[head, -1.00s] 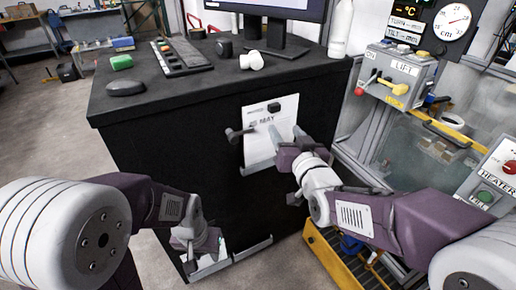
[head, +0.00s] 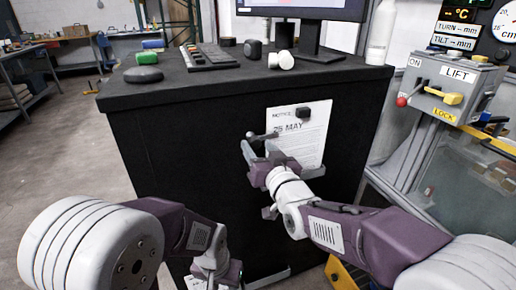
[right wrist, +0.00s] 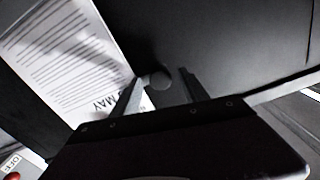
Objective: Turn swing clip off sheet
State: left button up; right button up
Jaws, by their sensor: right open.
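The white notice sheet (head: 313,140), marked "25 MAY", hangs on the black front of the cabinet. A dark swing clip (head: 263,136) with a round knob at its left end lies beside the sheet's upper left edge, pointing left. My right gripper (head: 258,149) is open, just below and around the clip, its fingers at the sheet's left side. The right wrist view shows the open fingers with a round dark knob (right wrist: 160,77) between them and the sheet (right wrist: 65,55) to the left. My left gripper (head: 216,276) is low at the cabinet front, partly cut off; its fingers are unclear.
A small dark block (head: 303,113) sits on the sheet's upper right. The cabinet top (head: 215,87) carries a keyboard, a monitor and small objects. A lift control box (head: 455,88) stands to the right. Open floor (head: 75,170) lies to the left.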

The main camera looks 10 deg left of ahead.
jog(key=shift+w+a, duration=0.25)
jog(key=shift+w, duration=0.05)
grip_shut()
dwell(1.3)
